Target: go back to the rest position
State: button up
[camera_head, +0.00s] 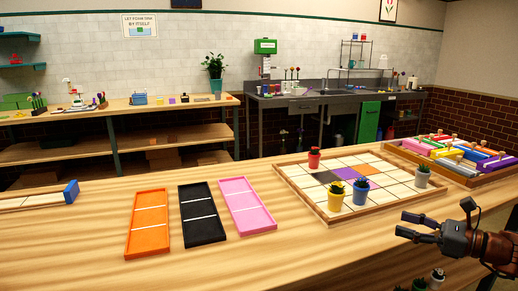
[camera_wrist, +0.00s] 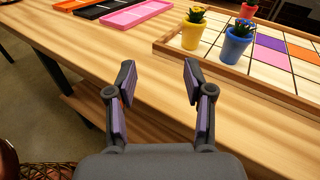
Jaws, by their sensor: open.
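My gripper (camera_head: 415,226) is at the right of the head view, near the front edge of the table. It is open and empty. Nothing touches the fingers. The yellow pot (camera_wrist: 193,32) and the blue pot (camera_wrist: 236,44) stand on the tiled board ahead of the fingers, clear of them.
A crate (camera_head: 403,152) of coloured blocks stands back right. The front-left tabletop is clear.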

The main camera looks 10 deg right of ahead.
jog(key=s+a+f+n+g, duration=0.15)
jog(key=a+n+g, duration=0.3)
jog(key=a, duration=0.65)
jog(key=s+a+f+n+g, duration=0.1)
jog(key=s+a+n+g, duration=0.3)
jog(key=a, duration=0.6)
jog(key=s+a+f+n+g+h, duration=0.3)
jog(key=s+a+f+n+g, duration=0.2)
jog(key=s+a+n, duration=0.4)
jog(key=s+d+f+n+g+h, duration=0.1)
jog(key=s+d+f+n+h, duration=0.15)
jog(key=s, duration=0.25)
jog(key=s+d+f+n+h, duration=0.1)
jog(key=s+n+h, duration=0.25)
jog(key=s, duration=0.25)
jog(key=s+d+f+n+g+h, duration=0.1)
jog(key=s+d+n+h, duration=0.15)
jog(key=s, duration=0.25)
notch_tip(320, 180, up, 16)
jog(key=w+t+p, duration=0.1)
jog(key=p, duration=1.4)
jog(key=shift+w+a+p, duration=0.15)
jog(key=shift+p, duration=0.15)
